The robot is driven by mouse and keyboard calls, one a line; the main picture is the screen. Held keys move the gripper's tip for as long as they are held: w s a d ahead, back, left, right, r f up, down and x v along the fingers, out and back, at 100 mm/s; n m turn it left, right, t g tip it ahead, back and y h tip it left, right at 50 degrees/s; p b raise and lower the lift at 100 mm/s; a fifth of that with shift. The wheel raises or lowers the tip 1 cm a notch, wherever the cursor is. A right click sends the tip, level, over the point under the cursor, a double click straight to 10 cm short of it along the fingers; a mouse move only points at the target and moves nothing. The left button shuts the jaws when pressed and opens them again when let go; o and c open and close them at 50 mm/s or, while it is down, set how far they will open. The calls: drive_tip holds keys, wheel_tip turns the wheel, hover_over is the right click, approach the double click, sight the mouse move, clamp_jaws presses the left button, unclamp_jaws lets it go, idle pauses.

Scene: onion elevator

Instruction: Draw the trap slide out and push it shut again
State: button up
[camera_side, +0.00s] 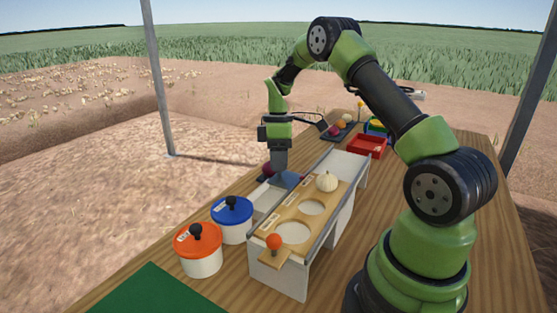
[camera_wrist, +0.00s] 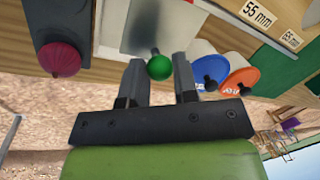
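A green knob (camera_wrist: 159,67) on a short stem stands out from a grey metal plate (camera_wrist: 155,22), which looks like the trap slide, in the wrist view. My gripper (camera_wrist: 159,72) has its two dark fingers apart, one on each side of the knob. The knob nearly fills the gap, and I cannot tell whether the fingers touch it. In the side view my gripper (camera_side: 281,172) points down at the far side of the white elevator frame (camera_side: 278,278). The green knob and the fingertips are hidden there.
A wooden sizing board (camera_side: 307,205) with round holes carries a white onion (camera_side: 327,182) and an orange knob (camera_side: 274,241). A blue-lidded pot (camera_side: 232,215) and an orange-lidded pot (camera_side: 199,248) stand at left. A red tray (camera_side: 367,146) lies behind. A purple onion (camera_wrist: 59,60) is near my fingers.

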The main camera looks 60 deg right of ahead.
sight(295, 182)
clamp_jaws()
drive_tip(key=shift+s, duration=2.2)
drive_tip(key=o, duration=0.9)
unclamp_jaws()
drive_tip(key=shift+c, duration=0.2)
drive_tip(key=shift+r, duration=0.1)
drive_tip(key=shift+w+r, duration=0.1)
drive_tip(key=shift+r, duration=0.2)
wheel_tip(295, 182, up, 9)
drive_tip(key=d, duration=0.1)
drive_tip(key=shift+w+d, duration=0.3)
drive_tip(key=shift+w, duration=0.15)
